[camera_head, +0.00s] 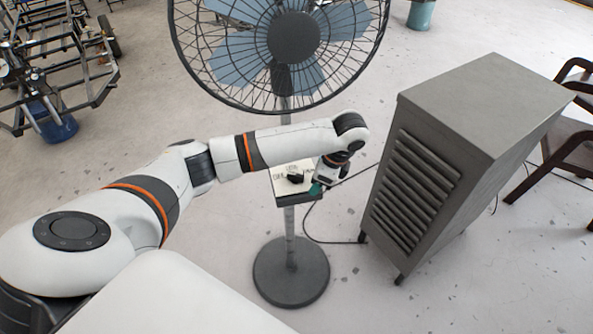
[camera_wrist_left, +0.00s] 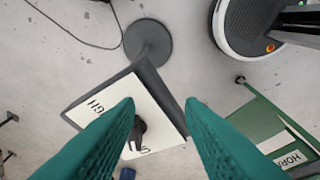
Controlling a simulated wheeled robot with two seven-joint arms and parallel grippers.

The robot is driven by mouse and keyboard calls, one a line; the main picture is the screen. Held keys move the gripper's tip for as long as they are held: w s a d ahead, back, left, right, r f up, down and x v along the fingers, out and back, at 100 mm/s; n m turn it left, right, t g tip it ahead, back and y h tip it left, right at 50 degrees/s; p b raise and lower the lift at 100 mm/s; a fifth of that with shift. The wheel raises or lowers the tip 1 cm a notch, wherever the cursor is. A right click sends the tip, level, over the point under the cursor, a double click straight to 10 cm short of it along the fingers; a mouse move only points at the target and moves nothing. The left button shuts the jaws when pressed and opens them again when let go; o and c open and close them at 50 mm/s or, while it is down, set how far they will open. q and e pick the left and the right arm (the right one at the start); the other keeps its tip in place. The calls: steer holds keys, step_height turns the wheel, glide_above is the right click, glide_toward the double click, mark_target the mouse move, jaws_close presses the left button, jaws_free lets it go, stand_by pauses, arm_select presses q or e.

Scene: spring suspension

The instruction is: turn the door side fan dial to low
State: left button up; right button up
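The fan (camera_head: 293,38) stands upright with a small box on its pole. The box's pale dial plate (camera_head: 283,185) carries a black dial (camera_head: 295,178). In the left wrist view, the plate (camera_wrist_left: 152,100) shows partly hidden lettering, with "GH" readable at left. The dial (camera_wrist_left: 137,133) shows between the teal fingers, partly covered by the left one, so its pointing is unclear. My left gripper (camera_head: 317,187) is just right of the dial in the head view. In the wrist view, its fingers (camera_wrist_left: 160,104) are apart with no visible grip on the dial. My right gripper is out of view.
A grey louvred cabinet (camera_head: 470,140) stands right of the fan, with dark chairs (camera_head: 562,145) behind. The round fan base (camera_head: 290,272) rests on the floor. A black cable (camera_head: 318,239) runs nearby. A green box labelled "HORN" (camera_wrist_left: 262,122) shows right in the wrist view.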

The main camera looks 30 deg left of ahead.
arm_select(q)
glide_toward(293, 174)
steer(key=f, duration=0.2)
steer(key=shift+w+r+g+y, duration=0.15)
steer(key=shift+w+g+y, duration=0.1)
steer(key=shift+g+y, duration=0.2)
steer(key=p+x, duration=0.1)
steer(key=x, duration=0.5)
steer(key=shift+s+a+f, duration=0.1)
steer(key=shift+a+f, duration=0.05)
steer(key=shift+f, duration=0.35)
steer(key=shift+p, duration=0.3)
jaws_close()
